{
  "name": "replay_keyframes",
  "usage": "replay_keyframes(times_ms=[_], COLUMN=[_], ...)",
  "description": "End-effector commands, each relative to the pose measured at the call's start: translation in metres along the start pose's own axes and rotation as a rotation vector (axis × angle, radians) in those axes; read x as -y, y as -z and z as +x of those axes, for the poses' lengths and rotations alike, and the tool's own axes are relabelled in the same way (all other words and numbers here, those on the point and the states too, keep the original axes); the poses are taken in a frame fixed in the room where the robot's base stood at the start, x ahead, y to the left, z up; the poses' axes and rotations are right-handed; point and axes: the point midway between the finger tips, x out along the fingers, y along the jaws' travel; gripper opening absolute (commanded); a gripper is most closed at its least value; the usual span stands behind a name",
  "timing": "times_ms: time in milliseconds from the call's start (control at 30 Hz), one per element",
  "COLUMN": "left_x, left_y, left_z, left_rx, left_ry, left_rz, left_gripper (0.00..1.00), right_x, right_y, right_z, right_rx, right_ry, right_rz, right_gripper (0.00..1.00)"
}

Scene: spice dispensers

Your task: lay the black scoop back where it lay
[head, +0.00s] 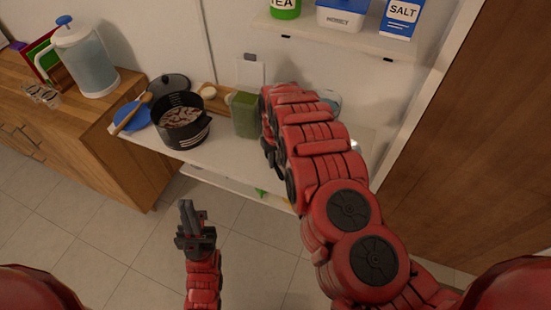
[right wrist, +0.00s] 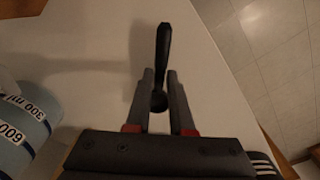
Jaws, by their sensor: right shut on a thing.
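The black scoop (right wrist: 162,45) shows in the right wrist view, its dark handle pointing away from my right gripper (right wrist: 160,78). In the head view my red right arm hides the scoop and most of the gripper. My left gripper (head: 193,216) is low in front of the counter, apart from everything, with no object seen in it; its finger gap is unclear.
A measuring jug (right wrist: 18,125) stands left in the right wrist view. In the head view a black pot (head: 183,132), green container (head: 245,118) and blue plate (head: 136,116) stand on the counter. A shelf (head: 340,38) hangs above. The counter edge borders tiled floor.

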Motion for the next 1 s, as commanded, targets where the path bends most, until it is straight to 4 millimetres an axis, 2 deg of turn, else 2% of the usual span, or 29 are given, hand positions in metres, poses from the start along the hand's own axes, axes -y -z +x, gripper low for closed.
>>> replay_keyframes(times_ms=[800,833,1000], left_x=[-0.0003,-0.0003,-0.0003], left_y=[-0.0011,-0.001,-0.0009], left_z=[-0.0063,-0.0061,-0.0055], left_rx=[0.0,0.0,0.0], left_ry=[0.0,0.0,0.0], left_rz=[0.0,0.0,0.0], left_gripper=[0.0,0.0,0.0], right_x=[-0.0002,-0.0002,-0.0002], right_y=[-0.0003,-0.0002,-0.0002], right_z=[0.0092,0.0091,0.0084], right_rx=[0.0,0.0,0.0], right_ry=[0.0,0.0,0.0], right_rz=[0.001,0.001,0.001], right_gripper=[0.0,0.23,0.53])
